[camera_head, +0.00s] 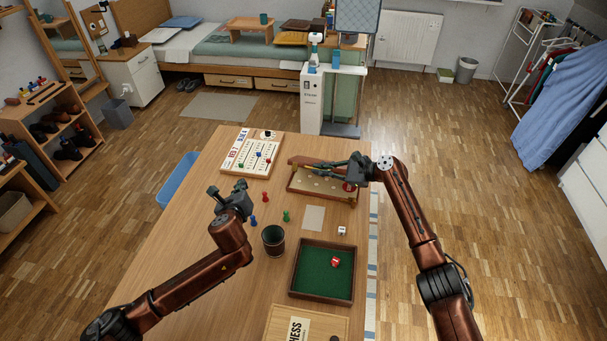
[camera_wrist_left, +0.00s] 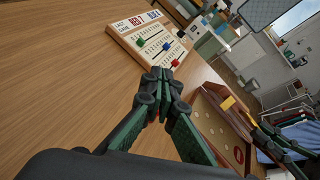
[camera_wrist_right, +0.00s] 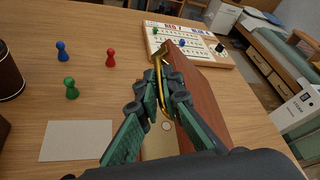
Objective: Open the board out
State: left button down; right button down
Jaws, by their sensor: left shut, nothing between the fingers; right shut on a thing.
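The board (camera_head: 318,186) is a reddish-brown wooden case on the table, with a pale inner face that carries dots and a red disc. In the left wrist view the board (camera_wrist_left: 222,125) shows its pale face and raised brown rim. In the right wrist view its brown panel (camera_wrist_right: 204,88) stands tilted up, with a brass handle (camera_wrist_right: 164,60) along its edge. My right gripper (camera_head: 322,165) is shut on this handle; its fingers hide part of it. My left gripper (camera_head: 215,192) is shut and empty above the table, left of the board and apart from it.
A scoreboard (camera_head: 236,164) lies behind to the left. Several small pawns, a dark dice cup (camera_head: 273,238), a pale card (camera_head: 313,218), a white die (camera_head: 342,231) and a green-lined tray (camera_head: 301,270) stand nearer. A chess box (camera_head: 277,325) is at the front. The table's left side is clear.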

pick_arm(q)
jog(key=s+d+r+m+g+h, duration=0.1)
jog(key=s+d+m+h, duration=0.2)
jog(key=d, duration=0.5)
jog(key=s+d+r+m+h, duration=0.1)
jog(key=s+d+m, duration=0.3)
jog(key=d, duration=0.5)
jog(key=w+d+f, duration=0.1)
jog(key=w, duration=0.5)
jog(key=w+d+f+m, duration=0.1)
jog(key=w+d, duration=0.1)
jog(key=w, duration=0.5)
jog(key=shift+d+f, duration=0.2)
jog(key=shift+f, duration=0.2)
jog(key=shift+w+d+r, duration=0.2)
jog(key=shift+w+r, duration=0.5)
